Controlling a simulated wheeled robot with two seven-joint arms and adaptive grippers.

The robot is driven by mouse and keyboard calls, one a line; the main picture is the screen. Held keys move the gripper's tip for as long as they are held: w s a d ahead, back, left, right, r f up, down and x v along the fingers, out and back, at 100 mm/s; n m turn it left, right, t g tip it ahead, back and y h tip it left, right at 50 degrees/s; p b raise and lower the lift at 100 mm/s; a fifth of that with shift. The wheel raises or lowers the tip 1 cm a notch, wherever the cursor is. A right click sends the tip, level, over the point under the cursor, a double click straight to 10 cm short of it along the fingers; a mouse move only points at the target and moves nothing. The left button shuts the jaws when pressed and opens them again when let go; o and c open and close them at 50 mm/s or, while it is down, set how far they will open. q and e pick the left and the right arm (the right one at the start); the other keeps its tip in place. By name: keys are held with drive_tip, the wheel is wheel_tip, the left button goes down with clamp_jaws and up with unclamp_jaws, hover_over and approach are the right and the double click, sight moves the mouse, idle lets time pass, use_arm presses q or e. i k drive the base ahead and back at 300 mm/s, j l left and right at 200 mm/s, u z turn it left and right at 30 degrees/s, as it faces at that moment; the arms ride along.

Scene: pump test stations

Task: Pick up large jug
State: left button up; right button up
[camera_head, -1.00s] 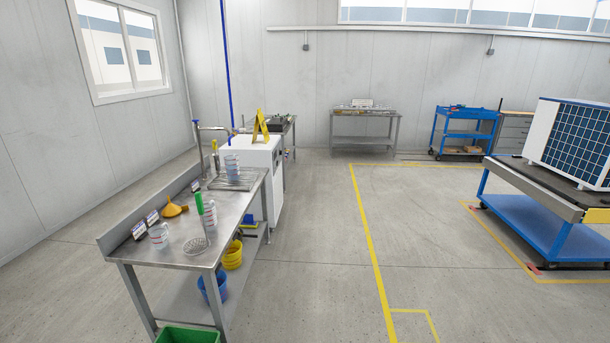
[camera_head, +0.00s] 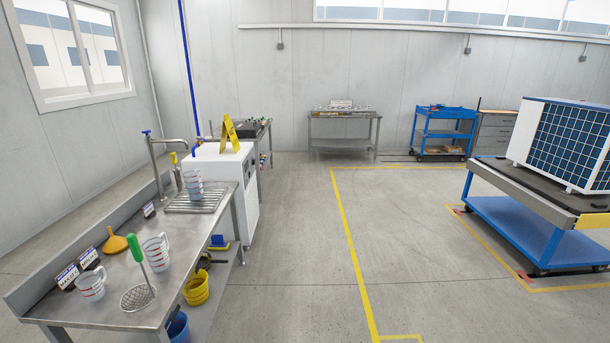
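Clear measuring jugs with red markings stand on the steel sink table. One jug (camera_head: 91,286) is at the near left, in front of small label signs. A taller-looking jug (camera_head: 157,254) stands in the middle, behind the green-handled strainer. Another jug or stack of jugs (camera_head: 194,190) stands by the drainboard at the far end. The label text is too small to read surely, so I cannot tell for certain which jug is the large one. Neither of my grippers is in view.
The steel table (camera_head: 185,262) also holds a strainer (camera_head: 138,296), an orange funnel (camera_head: 115,243) and a tap (camera_head: 158,150). Yellow buckets (camera_head: 197,290) and a blue bucket (camera_head: 178,328) are below. A white cabinet (camera_head: 228,165) stands behind. The floor right of the table is open.

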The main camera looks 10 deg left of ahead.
sight(193, 177)
drive_tip(key=i+l+u, duration=0.2)
drive_tip(key=i, duration=0.6)
drive_tip(key=i+u, duration=0.4)
drive_tip(key=i+l+u, duration=0.2)
drive_tip(key=u, duration=0.25)
drive_tip(key=i+l+u, duration=0.65)
drive_tip(key=u, duration=0.2)
drive_tip(key=i+l+u, duration=0.2)
drive_tip(key=l, duration=0.2)
drive_tip(key=l+u, duration=0.15)
drive_tip(key=l, duration=0.25)
drive_tip(key=i+l+u, duration=0.2)
drive_tip(key=l, duration=0.25)
drive_tip(key=l+u, duration=0.15)
drive_tip(key=l, duration=0.25)
